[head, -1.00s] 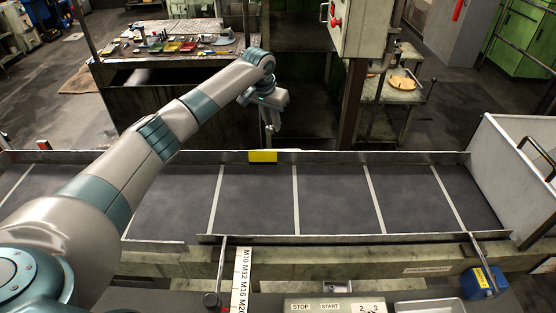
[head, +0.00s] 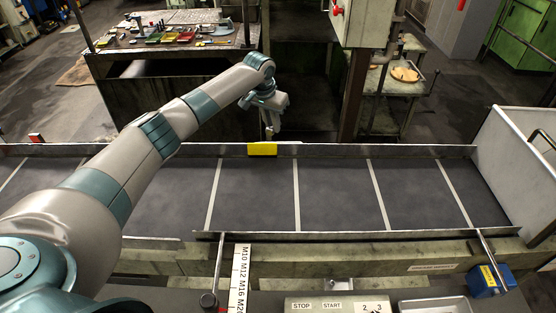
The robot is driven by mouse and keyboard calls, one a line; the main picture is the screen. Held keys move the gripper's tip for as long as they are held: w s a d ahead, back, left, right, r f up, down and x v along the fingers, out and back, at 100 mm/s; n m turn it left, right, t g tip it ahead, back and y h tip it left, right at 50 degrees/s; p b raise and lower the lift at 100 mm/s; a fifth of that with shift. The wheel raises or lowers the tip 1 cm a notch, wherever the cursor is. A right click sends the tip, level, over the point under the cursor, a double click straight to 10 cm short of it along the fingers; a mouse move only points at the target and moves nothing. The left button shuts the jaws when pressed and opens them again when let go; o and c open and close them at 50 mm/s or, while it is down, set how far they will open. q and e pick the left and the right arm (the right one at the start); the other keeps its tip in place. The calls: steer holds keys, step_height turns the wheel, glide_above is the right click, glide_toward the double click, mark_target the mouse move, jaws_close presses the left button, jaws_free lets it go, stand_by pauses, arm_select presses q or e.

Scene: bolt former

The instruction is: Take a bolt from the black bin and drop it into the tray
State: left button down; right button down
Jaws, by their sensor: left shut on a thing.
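My left arm reaches in from the left across the dark belt. My left gripper (head: 268,131) hangs fingers down just beyond the belt's far rail, behind a yellow block on the rail. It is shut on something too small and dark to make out. A shallow metal tray (head: 434,306) shows partly at the bottom edge, right of the control panel; I cannot tell whether it is the task's tray. No black bin can be made out, and no loose bolt is clear. My right gripper is out of view.
The belt (head: 335,198) with pale cross stripes looks bare. The yellow block (head: 262,150) sits on its far rail. A cluttered bench (head: 175,42) is at the back left.

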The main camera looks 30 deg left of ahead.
arm_select(q)
steer(key=shift+f+b, duration=2.7)
steer(key=shift+f, duration=0.25)
steer(key=c, duration=1.6)
jaws_free()
steer(key=shift+r, duration=0.1)
steer(key=shift+s+r+b, duration=0.2)
steer(key=shift+r+b, duration=0.1)
steer(key=shift+r, duration=0.35)
step_height(320, 180, up, 15)
steer(key=b, duration=0.5)
glide_above(272, 134)
steer(key=s+a, duration=0.2)
steer(key=shift+d+r, duration=0.15)
steer(key=shift+d, duration=0.1)
steer(key=shift+a, duration=0.1)
